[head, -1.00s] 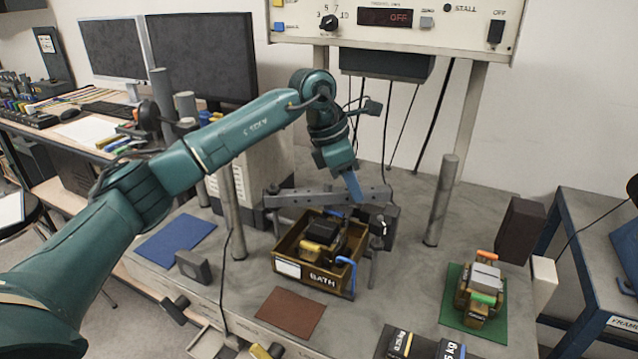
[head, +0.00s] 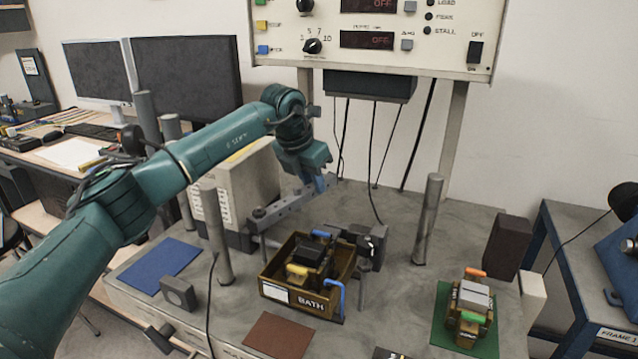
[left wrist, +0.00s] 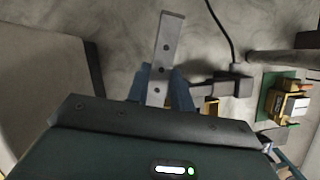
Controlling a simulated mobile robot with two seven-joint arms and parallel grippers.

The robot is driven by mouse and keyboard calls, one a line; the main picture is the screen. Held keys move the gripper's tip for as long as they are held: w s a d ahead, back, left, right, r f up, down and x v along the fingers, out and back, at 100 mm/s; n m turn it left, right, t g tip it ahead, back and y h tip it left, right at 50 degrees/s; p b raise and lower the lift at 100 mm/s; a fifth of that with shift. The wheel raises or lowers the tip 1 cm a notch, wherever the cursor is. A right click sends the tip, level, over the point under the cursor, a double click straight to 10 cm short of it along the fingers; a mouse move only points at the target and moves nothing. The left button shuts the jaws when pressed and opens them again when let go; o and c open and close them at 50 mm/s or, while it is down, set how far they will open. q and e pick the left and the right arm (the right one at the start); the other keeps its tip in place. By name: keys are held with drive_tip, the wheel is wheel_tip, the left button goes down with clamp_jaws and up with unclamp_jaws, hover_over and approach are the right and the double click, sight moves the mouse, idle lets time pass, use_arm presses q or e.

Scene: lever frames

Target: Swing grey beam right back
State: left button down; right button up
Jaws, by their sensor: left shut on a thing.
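The grey beam (head: 290,203) is a long bar with holes, behind the yellow bath tray. It slants from its near left end, by the left post, to its far right end at the back. My left gripper (head: 320,184) is shut on the beam near that far right end. In the left wrist view, the beam (left wrist: 168,42) passes between the two blue fingers (left wrist: 160,88) and sticks out beyond them. My right gripper is not in view.
The tray marked BATH (head: 273,292) holds a dark block with coloured handles. A dark motor-like unit (head: 372,245) stands right of it. Metal posts (head: 428,220) rise on both sides. A block with coloured handles (head: 470,300) sits on a green mat. Cables hang behind.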

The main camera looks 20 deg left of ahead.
sight(294, 187)
use_arm(q)
drive_tip(key=shift+w+a, duration=0.1)
drive_tip(key=shift+a, duration=0.2)
drive_tip(key=c, duration=1.2)
unclamp_jaws()
drive_tip(key=shift+r, duration=0.1)
drive_tip(key=b+v, duration=0.1)
drive_tip(key=v, duration=1.2)
drive_tip(key=shift+b, duration=0.35)
